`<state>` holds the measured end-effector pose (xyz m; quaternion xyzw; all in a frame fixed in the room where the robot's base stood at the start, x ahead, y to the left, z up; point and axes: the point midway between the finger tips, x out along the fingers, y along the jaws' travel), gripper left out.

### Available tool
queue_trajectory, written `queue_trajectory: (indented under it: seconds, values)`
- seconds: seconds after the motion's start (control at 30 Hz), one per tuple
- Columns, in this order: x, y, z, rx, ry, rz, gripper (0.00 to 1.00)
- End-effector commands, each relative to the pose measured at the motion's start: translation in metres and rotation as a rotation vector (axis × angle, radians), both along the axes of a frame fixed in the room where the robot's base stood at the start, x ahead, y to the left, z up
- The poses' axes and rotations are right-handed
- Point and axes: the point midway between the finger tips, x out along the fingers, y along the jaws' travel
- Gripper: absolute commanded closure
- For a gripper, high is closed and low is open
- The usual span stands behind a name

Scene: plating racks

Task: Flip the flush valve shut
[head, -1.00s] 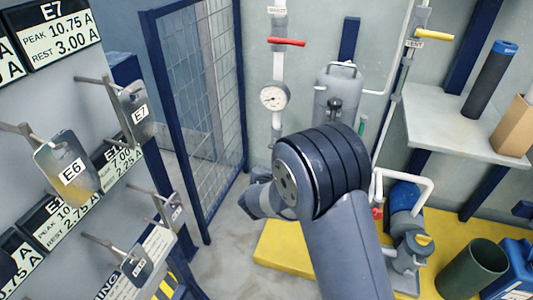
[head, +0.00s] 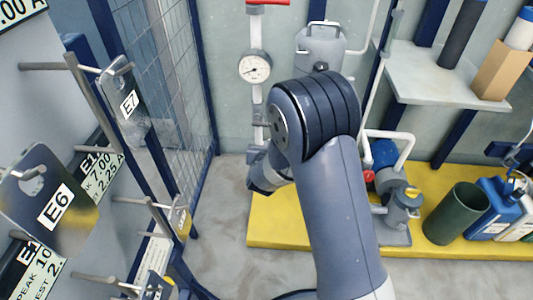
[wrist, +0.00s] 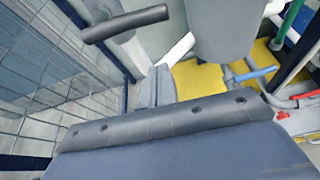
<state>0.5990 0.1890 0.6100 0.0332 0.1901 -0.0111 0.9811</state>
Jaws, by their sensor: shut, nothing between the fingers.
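My gripper (wrist: 155,87) shows in the wrist view as two grey fingers side by side, shut and empty, beyond the dark edge of my wrist. In the head view the fingers are hidden behind my arm. A dark lever (wrist: 126,22) is above and left of the fingers in the wrist view, apart from them. A blue lever (wrist: 256,74) is to their right, also apart. Another lever, red (head: 268,3), is cut off at the head view's top edge, on the pipe above the gauge. No readable label shows which is the flush valve.
A mesh panel (head: 160,60) stands to the left, near hooks with hanging plates (head: 48,195). A gauge (head: 254,67) and grey tank (head: 318,48) are at the back. A yellow platform (head: 285,233) carries a pump (head: 403,203) and a green bin (head: 455,213). Grey floor is open in front.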

Motion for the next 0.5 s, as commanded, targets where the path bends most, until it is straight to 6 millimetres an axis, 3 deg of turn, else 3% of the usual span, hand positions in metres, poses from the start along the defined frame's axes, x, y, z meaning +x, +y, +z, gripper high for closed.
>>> queue_trajectory:
  seconds: [0.07, 0.23, 0.5]
  values:
    - [0.016, -0.001, -0.008, 0.001, 0.0, -0.003, 1.0]
    - [0.015, -0.001, 0.022, 0.002, -0.003, 0.0, 1.0]
    - [0.016, -0.003, 0.035, 0.0, 0.0, 0.0, 1.0]
